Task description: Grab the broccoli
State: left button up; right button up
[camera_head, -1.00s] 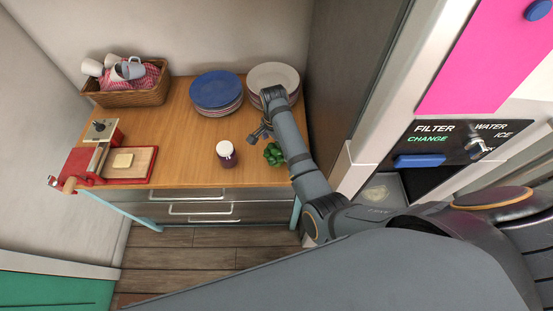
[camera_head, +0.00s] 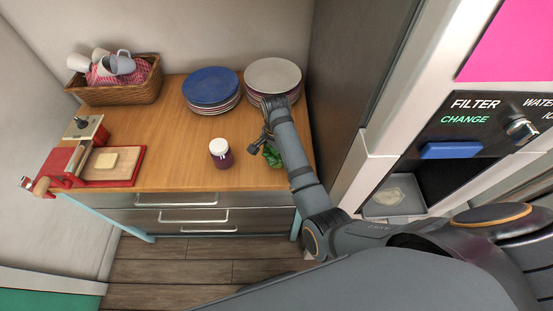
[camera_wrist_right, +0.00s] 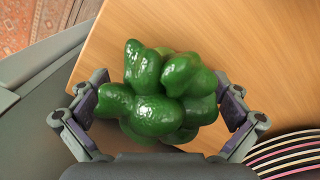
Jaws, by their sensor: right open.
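The broccoli (camera_head: 272,156) is a glossy dark green lumpy piece near the front right edge of the wooden counter, partly hidden by my right arm. My right gripper (camera_head: 259,141) is above and beside it in the head view. In the right wrist view the broccoli (camera_wrist_right: 168,92) lies between the two open fingers of the right gripper (camera_wrist_right: 163,105), with a finger on either side. I cannot tell whether the fingers touch it. My left gripper is not in view.
Plate stacks, one topped blue (camera_head: 210,86) and one white (camera_head: 273,75), stand behind. A dark jar with a white lid (camera_head: 220,153) stands left of the broccoli. A cup basket (camera_head: 122,92) and red cutting board (camera_head: 106,165) are farther left. A refrigerator dispenser (camera_head: 450,151) is at right.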

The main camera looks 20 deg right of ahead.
jog(key=shift+s, duration=0.1)
jog(key=c, duration=1.5)
